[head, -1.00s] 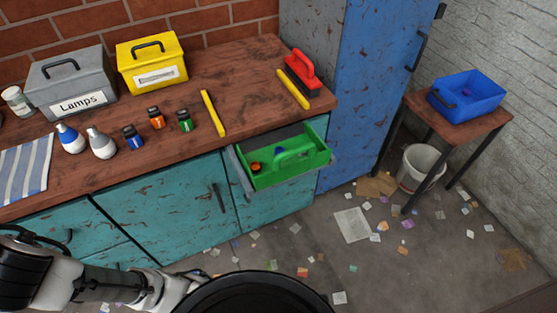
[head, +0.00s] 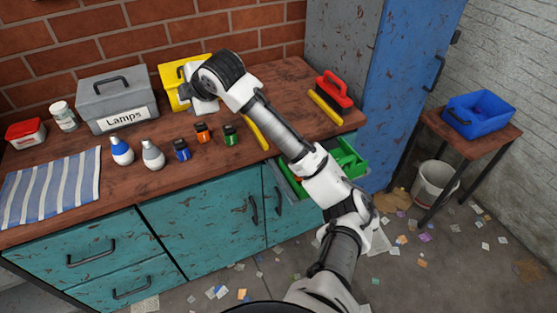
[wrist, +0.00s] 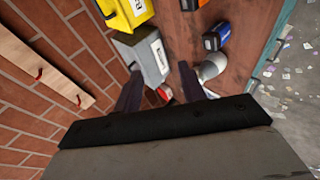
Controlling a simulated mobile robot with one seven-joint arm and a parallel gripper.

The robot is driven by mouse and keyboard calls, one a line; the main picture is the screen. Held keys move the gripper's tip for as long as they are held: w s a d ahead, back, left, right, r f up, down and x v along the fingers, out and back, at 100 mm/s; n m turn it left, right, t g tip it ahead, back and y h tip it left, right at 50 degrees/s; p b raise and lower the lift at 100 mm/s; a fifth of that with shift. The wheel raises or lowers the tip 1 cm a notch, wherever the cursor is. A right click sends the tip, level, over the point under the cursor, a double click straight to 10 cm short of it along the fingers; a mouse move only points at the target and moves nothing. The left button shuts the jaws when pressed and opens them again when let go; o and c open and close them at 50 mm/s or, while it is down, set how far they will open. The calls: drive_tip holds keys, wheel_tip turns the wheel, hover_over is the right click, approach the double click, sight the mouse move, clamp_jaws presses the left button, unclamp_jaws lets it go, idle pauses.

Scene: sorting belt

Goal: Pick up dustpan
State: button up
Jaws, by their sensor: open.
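No plain dustpan shape shows clearly. The red-handled tool (head: 334,90) at the right end of the wooden counter looks like a brush or a small dustpan; I cannot tell which. My gripper (wrist: 160,88) shows in the wrist view with its two dark fingers apart and nothing between them. In the head view my arm reaches up and left over the counter, and its end is in front of the yellow box (head: 172,88), well left of the red-handled tool. The fingers cannot be made out there.
An open drawer holds a green tray (head: 349,160), partly hidden by my arm. A blue bin (head: 478,114) is on a side table.

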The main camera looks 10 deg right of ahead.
sight(354, 167)
drive_tip(key=s+d+f+g+h, duration=0.2)
drive_tip(key=s+d+g, duration=0.1)
drive_tip(key=d, duration=0.8)
drive_tip(key=s+d+f+g+h, duration=0.2)
drive_tip(key=s+d+f, duration=0.1)
drive_tip(key=d, duration=0.9)
drive_tip(key=s+d+f+g+h, duration=0.2)
drive_tip(key=s+d+g, duration=0.1)
drive_tip(key=d, duration=0.8)
drive_tip(key=shift+m, duration=0.4)
drive_tip(key=f, duration=0.8)
drive_tip(key=shift+s+d, duration=0.4)
drive_tip(key=shift+s+d+f+p, duration=0.15)
drive_tip(key=shift+f+p, duration=0.45)
drive_tip(key=shift+f, duration=0.9)
drive_tip(key=shift+d+f+p, duration=0.15)
drive_tip(key=shift+f+p, duration=0.4)
drive_tip(key=shift+f, duration=0.95)
clamp_jaws()
